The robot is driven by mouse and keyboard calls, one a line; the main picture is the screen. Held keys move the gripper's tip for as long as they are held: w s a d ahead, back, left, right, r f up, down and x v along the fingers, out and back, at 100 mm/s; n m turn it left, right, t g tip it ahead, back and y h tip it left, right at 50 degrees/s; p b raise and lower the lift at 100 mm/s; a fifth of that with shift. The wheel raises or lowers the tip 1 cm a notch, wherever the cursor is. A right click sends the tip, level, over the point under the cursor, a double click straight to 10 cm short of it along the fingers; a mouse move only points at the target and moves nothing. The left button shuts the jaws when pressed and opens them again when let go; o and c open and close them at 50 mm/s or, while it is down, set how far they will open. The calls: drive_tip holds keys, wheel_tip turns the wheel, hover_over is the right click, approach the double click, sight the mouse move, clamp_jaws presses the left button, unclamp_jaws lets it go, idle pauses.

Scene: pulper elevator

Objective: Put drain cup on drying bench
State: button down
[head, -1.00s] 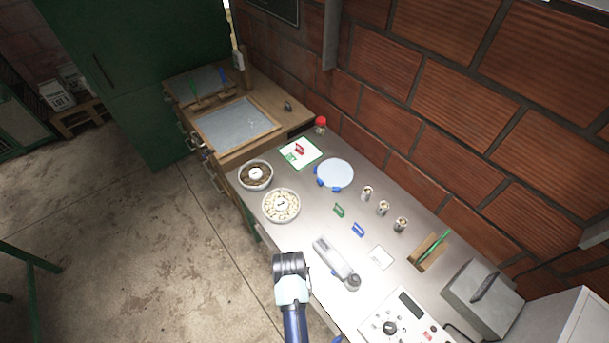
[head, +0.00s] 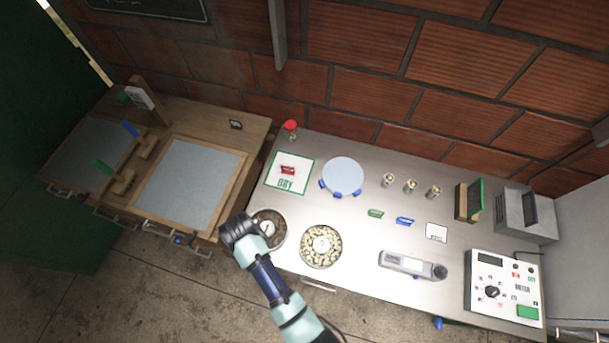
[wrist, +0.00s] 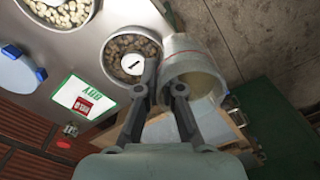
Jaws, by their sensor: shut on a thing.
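My gripper (wrist: 164,86) is shut on the drain cup (wrist: 192,58), a whitish cup with a thin red line. The cup's open mouth faces the wrist camera, and the fingers pinch its wall at the rim. In the head view my gripper (head: 240,230) is beside the bowl of dark beans, near the right front corner of the wooden drying bench (head: 250,130). The cup is hidden there behind my wrist. The bench carries two framed grey mesh screens, the nearer one (head: 190,183) to the left of my gripper.
The bowl of dark beans (head: 277,235) and the bowl of pale beans (head: 322,246) stand on the steel counter (head: 350,270). Wooden blocks with brushes stand between the screens. The bench's back right is mostly clear.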

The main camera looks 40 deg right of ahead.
drive_tip(key=s+d+m+b, duration=0.3)
drive_tip(key=d+b, duration=0.2)
drive_tip(key=d, duration=1.1)
drive_tip(key=s+d+m+b, duration=0.25)
drive_tip(key=d+b, duration=0.35)
drive_tip(key=d, duration=1.1)
drive_tip(key=s+d+r+m+b, duration=0.1)
drive_tip(key=s+d+r+m, duration=0.15)
drive_tip(key=s+d, duration=0.45)
drive_tip(key=shift+w+f+m+b, duration=0.1)
drive_tip(key=shift+f+m+b, duration=1)
drive_tip(key=shift+f, duration=2.3)
drive_tip(key=shift+s+f+m+b, duration=0.1)
drive_tip(key=shift+f+m+b, duration=0.4)
drive_tip(key=shift+f+b, duration=2.05)
drive_tip(key=shift+w+f+m+b, duration=0.1)
drive_tip(key=shift+f+m+b, duration=0.6)
drive_tip(key=shift+f, duration=3.55)
